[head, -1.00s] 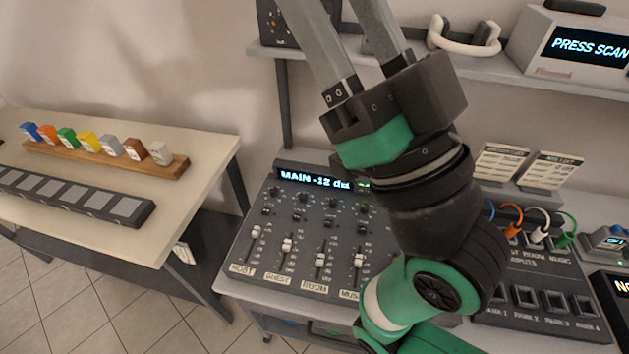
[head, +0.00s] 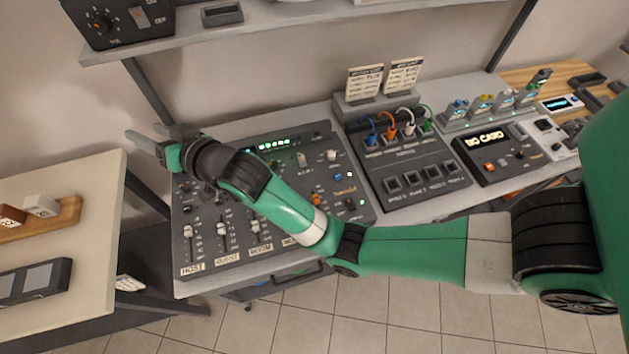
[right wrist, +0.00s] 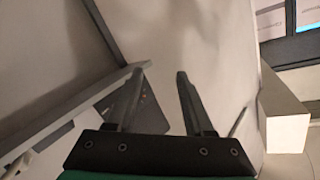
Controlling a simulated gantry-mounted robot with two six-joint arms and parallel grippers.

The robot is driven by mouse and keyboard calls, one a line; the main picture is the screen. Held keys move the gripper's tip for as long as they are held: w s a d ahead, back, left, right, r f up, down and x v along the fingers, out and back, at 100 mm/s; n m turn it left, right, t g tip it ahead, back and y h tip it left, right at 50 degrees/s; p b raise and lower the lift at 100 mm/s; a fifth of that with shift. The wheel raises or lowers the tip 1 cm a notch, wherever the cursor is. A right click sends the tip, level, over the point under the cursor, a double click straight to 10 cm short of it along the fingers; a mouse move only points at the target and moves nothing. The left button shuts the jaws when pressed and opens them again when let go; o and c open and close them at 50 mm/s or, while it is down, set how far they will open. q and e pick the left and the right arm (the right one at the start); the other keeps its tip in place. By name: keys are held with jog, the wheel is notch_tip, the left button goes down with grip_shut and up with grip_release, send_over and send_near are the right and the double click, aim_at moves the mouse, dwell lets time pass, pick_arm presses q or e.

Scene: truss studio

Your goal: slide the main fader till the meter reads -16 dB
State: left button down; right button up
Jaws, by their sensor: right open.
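The dark mixer console (head: 325,185) sits on the grey bench in the head view. Its labelled faders, HOST (head: 189,231), GUEST (head: 221,228) and ROOM (head: 253,226), show along the front left. My right arm crosses over the console and covers part of it. I cannot pick out the main fader for sure. Green meter lights (head: 273,145) show at the console's top, but the number readout is hidden behind my arm. My right gripper (head: 146,131) is beyond the console's back left corner, open and empty; its parted fingers also show in the right wrist view (right wrist: 158,80). My left gripper is out of view.
A shelf (head: 110,48) overhangs the back left. A pale table (head: 95,210) stands at the left. The wrist view shows mostly wall.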

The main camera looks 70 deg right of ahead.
jog(key=s+d+f+m+g+p, duration=0.1)
jog(key=d+f+g+p, duration=0.3)
jog(key=f, duration=0.2)
pick_arm(q)
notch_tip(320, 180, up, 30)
jog(key=p, duration=2.2)
pick_arm(e)
jog(key=m+g, duration=0.2)
jog(key=g, duration=0.8)
send_near(316, 197)
jog(key=shift+h, duration=0.3)
jog(key=b+x, duration=0.2)
jog(key=b, duration=0.1)
jog(key=b+x, duration=0.5)
jog(key=b, duration=0.2)
jog(key=shift+w+a+f, duration=0.1)
jog(key=shift+a+f, duration=0.1)
jog(key=shift+f, duration=0.2)
jog(key=shift+w+d+f, duration=0.15)
jog(key=shift+d+f, duration=0.05)
jog(key=shift+f, duration=0.25)
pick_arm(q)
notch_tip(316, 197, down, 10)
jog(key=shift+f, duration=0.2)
pick_arm(e)
grip_shut()
